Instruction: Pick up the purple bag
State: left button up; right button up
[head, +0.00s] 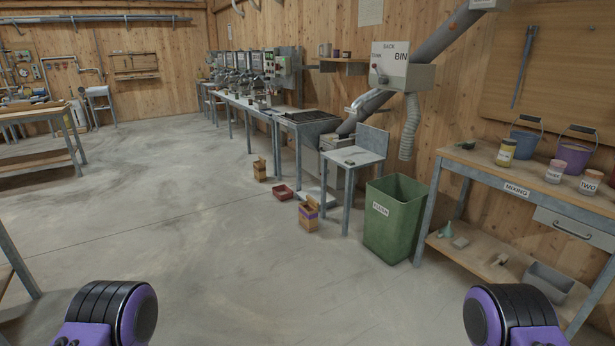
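A small tan bag with a purple band (309,216) stands upright on the concrete floor near the middle of the head view. It is left of the green bin and in front of the small metal stand. It looks open at the top, and its contents are too small to make out. Purple and black parts of my two arms show at the bottom left and bottom right.
Another brown bag (259,170) and a dark red tray (282,192) are on the floor behind. A green bin (392,222) and a mixing bench (535,180) with buckets and jars stand right. The floor in front and left is clear.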

aim_at(309, 210)
jog(key=u, duration=0.25)
jog(key=i, duration=2.4)
jog(key=z, duration=0.2)
jog(key=i, duration=2.15)
jog(key=z, duration=0.5)
jog(key=i, duration=0.6)
jog(key=z, duration=0.2)
